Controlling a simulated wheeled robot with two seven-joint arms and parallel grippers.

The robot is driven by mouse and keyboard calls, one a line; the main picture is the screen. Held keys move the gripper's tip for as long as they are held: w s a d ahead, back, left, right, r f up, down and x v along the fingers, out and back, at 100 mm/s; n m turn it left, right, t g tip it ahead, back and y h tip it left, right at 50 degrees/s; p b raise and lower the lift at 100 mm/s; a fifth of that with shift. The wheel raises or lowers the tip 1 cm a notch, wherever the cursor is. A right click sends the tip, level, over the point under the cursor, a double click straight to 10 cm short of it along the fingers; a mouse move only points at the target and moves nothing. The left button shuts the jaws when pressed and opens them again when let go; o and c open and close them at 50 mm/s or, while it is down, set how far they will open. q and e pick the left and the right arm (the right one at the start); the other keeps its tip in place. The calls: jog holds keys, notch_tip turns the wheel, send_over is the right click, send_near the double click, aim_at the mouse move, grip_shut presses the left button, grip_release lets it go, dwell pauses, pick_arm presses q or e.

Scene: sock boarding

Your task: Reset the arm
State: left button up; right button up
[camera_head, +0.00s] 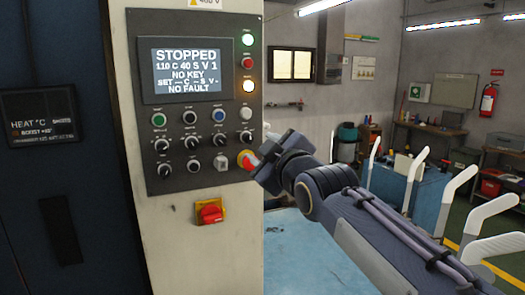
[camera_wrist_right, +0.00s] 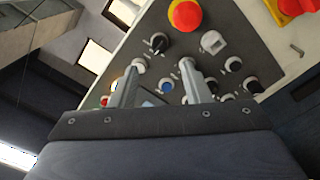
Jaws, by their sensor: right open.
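My right arm comes in from the lower right in the head view. Its gripper (camera_head: 262,163) is at the right edge of the control panel (camera_head: 170,100), by the red and yellow emergency stop button (camera_head: 244,157), which it partly hides. In the right wrist view the two fingers of this gripper (camera_wrist_right: 162,66) are apart with nothing held between them. The panel's knobs and buttons lie beyond the fingertips. The red button (camera_wrist_right: 185,15) is above them in that view, apart from the fingers. My left gripper is not in view.
The panel screen (camera_head: 183,70) reads STOPPED, NO KEY, NO FAULT. A red rotary switch (camera_head: 210,212) is below the panel. White upright sock forms (camera_head: 455,190) stand at the right, behind my arm. A pale blue surface (camera_head: 290,250) lies below the arm.

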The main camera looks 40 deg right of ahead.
jog(key=shift+f, duration=0.1)
dwell(0.3)
jog(key=s+a+f+m+g+y, duration=0.2)
jog(key=s+a+f, duration=0.4)
jog(key=f, duration=0.5)
jog(key=s+a+f+m+g+y, duration=0.2)
jog(key=s+a+f+g+y, duration=0.2)
jog(key=f, duration=0.8)
jog(key=s+a+f+m+g+y, duration=0.3)
jog(key=s+a+f+g, duration=0.2)
jog(key=s+a+f, duration=0.3)
notch_tip(320, 180, down, 3)
jog(key=shift+a+f+g, duration=0.15)
jog(key=shift+f+g, duration=0.05)
jog(key=shift+g, duration=0.1)
